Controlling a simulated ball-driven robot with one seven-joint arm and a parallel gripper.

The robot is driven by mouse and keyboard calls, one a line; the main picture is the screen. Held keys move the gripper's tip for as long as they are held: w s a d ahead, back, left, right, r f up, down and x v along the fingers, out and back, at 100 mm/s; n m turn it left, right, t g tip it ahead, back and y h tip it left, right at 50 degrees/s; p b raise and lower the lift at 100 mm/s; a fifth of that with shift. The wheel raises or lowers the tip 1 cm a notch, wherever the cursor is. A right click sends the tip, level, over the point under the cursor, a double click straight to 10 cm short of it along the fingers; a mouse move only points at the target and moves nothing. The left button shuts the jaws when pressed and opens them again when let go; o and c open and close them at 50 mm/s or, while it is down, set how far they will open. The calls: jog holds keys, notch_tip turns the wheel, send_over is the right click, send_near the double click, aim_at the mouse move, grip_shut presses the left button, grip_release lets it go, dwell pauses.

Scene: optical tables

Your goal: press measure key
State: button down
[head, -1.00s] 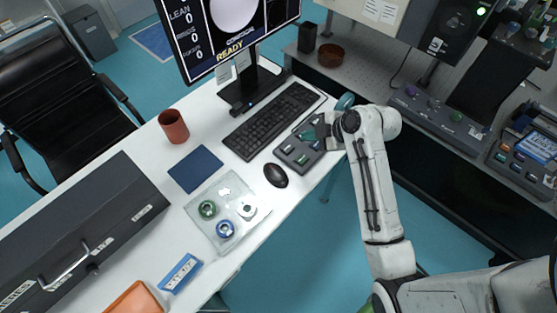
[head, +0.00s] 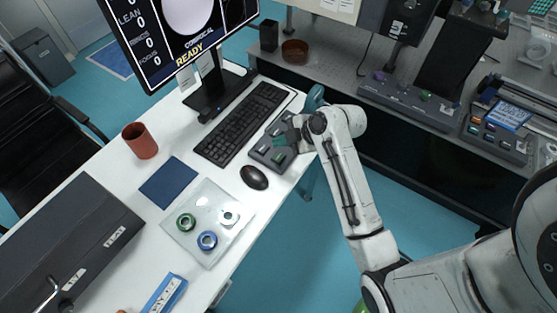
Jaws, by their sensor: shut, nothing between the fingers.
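The key pad (head: 268,154) is a small dark grey box with several coloured keys, lying on the white desk between the keyboard and the desk's right edge. A green key (head: 279,157) shows on its near part. My gripper (head: 288,138) is over the right side of the pad, shut and empty, and covers part of it. I cannot tell whether the fingertips touch a key. Which key is the measure key cannot be read. The monitor (head: 180,35) shows "READY" with zeros at its left.
A black keyboard (head: 243,123) and a mouse (head: 254,177) lie beside the pad. A clear tray (head: 215,247) with ring-shaped parts, a blue mat (head: 169,183) and a brown cup (head: 140,141) are on the desk. An optical table (head: 345,80) with another key box (head: 408,102) stands behind.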

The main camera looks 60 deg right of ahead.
aim_at(281, 158)
jog(key=shift+f+b, duration=1.2)
jog(key=shift+f, duration=0.9)
dwell(0.3)
jog(key=shift+f, duration=0.4)
jog(key=shift+f+b, duration=0.45)
jog(key=shift+b, duration=0.1)
dwell(0.5)
jog(key=shift+r, duration=0.1)
jog(key=shift+r+p, duration=0.7)
jog(key=shift+r, duration=0.05)
jog(key=shift+r, duration=0.15)
notch_tip(281, 158, up, 5)
jog(key=p, duration=0.4)
